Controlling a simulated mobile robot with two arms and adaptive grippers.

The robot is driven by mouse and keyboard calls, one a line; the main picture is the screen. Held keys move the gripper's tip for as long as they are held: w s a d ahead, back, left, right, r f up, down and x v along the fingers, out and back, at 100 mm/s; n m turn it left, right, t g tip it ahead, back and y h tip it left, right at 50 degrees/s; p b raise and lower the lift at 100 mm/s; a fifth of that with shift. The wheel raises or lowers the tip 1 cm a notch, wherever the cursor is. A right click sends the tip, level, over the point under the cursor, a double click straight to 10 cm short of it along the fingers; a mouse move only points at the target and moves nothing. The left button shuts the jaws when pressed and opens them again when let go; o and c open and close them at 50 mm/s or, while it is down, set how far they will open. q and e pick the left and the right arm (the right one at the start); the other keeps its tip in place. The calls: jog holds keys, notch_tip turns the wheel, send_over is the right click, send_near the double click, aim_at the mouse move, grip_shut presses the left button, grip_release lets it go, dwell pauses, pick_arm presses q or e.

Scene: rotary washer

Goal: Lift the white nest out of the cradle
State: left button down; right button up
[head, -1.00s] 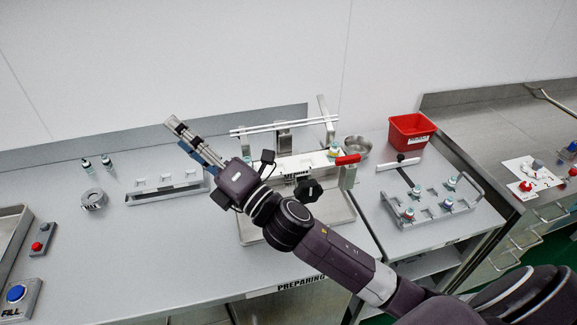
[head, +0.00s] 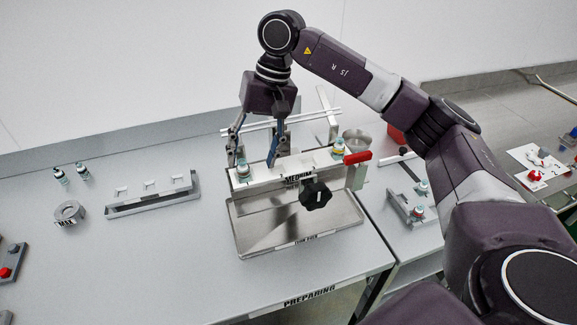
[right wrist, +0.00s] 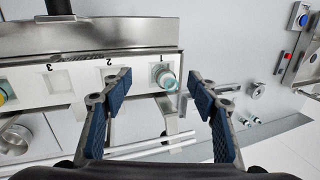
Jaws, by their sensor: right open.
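The white nest (head: 290,169) is a long white bar seated in the metal cradle above a steel tray. In the right wrist view the nest (right wrist: 85,88) shows numbered sockets. A vial (right wrist: 165,77) stands in socket 1, and sockets 2 and 3 look empty. That vial (head: 243,172) is at the nest's left end in the head view; another vial (head: 337,149) stands near the right end. My right gripper (head: 252,160) points down over the left end, open. In the wrist view its fingers (right wrist: 160,88) stand apart either side of the vial, holding nothing.
A black knob (head: 315,194) and a red handle (head: 357,158) sit at the cradle's front and right. Thin white rods (head: 310,118) run behind the nest. A steel bowl (head: 357,140) stands behind right.

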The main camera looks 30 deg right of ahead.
aim_at(294, 164)
jog(key=d+h, duration=0.1)
jog(key=d, duration=0.2)
jog(key=d+r+h+b, duration=0.1)
jog(key=d, duration=0.2)
jog(key=d+h, duration=0.1)
jog(key=d, duration=0.2)
jog(key=shift+s+d+r+g, duration=0.15)
jog(key=shift+d+r+g, duration=0.15)
jog(key=shift+d+r, duration=0.1)
jog(key=shift+s+d+f, duration=0.1)
jog(key=shift+d+f, duration=0.05)
jog(key=shift+d, duration=0.1)
notch_tip(294, 164, down, 2)
jog(key=shift+s+a+f+n, duration=0.1)
jog(key=shift+n, duration=0.2)
jog(key=f, duration=0.1)
jog(key=f+p, duration=0.2)
jog(key=f, duration=0.1)
jog(key=shift+s+a, duration=0.1)
jog(key=shift+s, duration=0.2)
jog(key=shift+f+p, duration=0.3)
jog(key=shift+f, duration=0.25)
pick_arm(q)
jog(key=shift+w+r, duration=0.5)
jog(key=shift+r, duration=0.15)
pick_arm(e)
jog(key=c, duration=1.4)
jog(key=shift+r, duration=0.1)
